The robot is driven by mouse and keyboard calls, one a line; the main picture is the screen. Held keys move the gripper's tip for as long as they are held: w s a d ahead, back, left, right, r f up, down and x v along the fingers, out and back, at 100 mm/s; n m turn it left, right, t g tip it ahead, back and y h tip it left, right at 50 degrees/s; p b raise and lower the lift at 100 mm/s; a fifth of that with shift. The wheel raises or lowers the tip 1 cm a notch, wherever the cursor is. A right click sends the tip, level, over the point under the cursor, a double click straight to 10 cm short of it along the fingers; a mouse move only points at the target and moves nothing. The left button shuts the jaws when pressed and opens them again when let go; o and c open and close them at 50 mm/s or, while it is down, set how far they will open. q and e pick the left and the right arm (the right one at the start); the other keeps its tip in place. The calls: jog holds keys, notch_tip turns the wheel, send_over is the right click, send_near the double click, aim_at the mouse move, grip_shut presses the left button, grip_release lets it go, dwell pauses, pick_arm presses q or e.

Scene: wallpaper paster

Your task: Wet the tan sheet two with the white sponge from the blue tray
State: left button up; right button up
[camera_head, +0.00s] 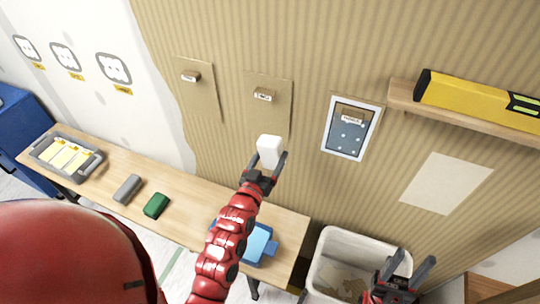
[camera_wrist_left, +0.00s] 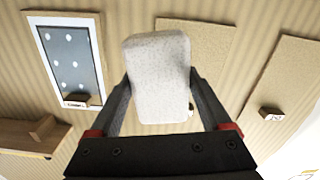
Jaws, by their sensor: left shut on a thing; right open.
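The white sponge (camera_head: 270,151) is held upright between the fingers of my left gripper (camera_head: 265,165). In the left wrist view the sponge (camera_wrist_left: 158,75) fills the space between the fingers. In the head view it appears just below the middle tan sheet (camera_head: 270,112); I cannot tell whether they touch. Another tan sheet (camera_head: 198,97) hangs to its left. Both have small labelled blocks, too small to read, so I cannot confirm which is sheet two. The blue tray (camera_head: 259,245) is on the table, partly hidden by my left arm. My right gripper (camera_head: 408,275) is open and empty, low at right.
A white-framed blue panel with pale spots (camera_head: 352,128) hangs right of the sheets. A shelf (camera_head: 465,119) holds a yellow level (camera_head: 480,101). The table carries a grey block (camera_head: 127,188), a green block (camera_head: 156,205) and a grey tray (camera_head: 91,166). A white bin (camera_head: 331,247) stands right.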

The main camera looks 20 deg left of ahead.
aim_at(261, 122)
pick_arm(q)
jog(key=shift+a+f+b, duration=0.1)
jog(key=shift+f+b, duration=0.05)
jog(key=shift+b, duration=0.25)
jog(key=w+b, duration=0.2)
jog(key=w, duration=0.4)
jog(key=shift+w+r, duration=0.2)
jog(key=shift+w, duration=0.05)
jog(key=shift+w+d, duration=0.2)
jog(key=shift+w, duration=1.05)
dwell(2.4)
dwell(0.5)
jog(key=shift+w+a, duration=0.15)
jog(key=shift+a, duration=3.9)
jog(key=shift+a, duration=0.15)
